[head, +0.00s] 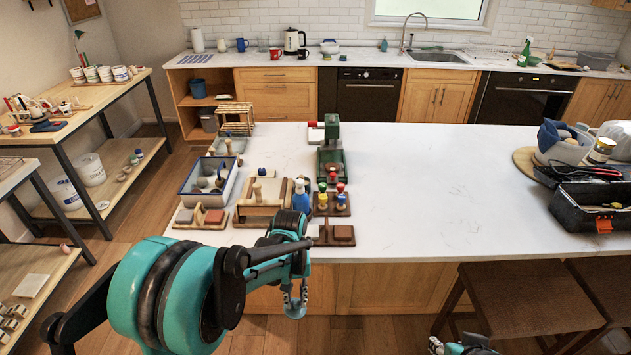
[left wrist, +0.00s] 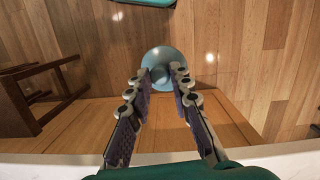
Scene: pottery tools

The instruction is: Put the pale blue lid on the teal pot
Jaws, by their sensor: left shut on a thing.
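The pale blue lid (left wrist: 158,58) shows in the left wrist view as a round disc with a knob in its middle. My left gripper (left wrist: 162,77) is shut on it, with the fingertips on either side of the knob. In the head view my left gripper (head: 295,300) hangs in front of the counter's near edge, over the floor. I cannot surely pick out the teal pot in either view. Part of my right arm shows at the bottom edge of the head view; its gripper's state is unclear.
The white counter (head: 430,185) has a wide clear middle. On its left stand a blue-and-white tray (head: 208,178), wooden blocks, a blue bottle (head: 301,196) and colored pegs (head: 332,198). A black toolbox (head: 590,210) is at right. Brown stools (head: 530,298) stand in front.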

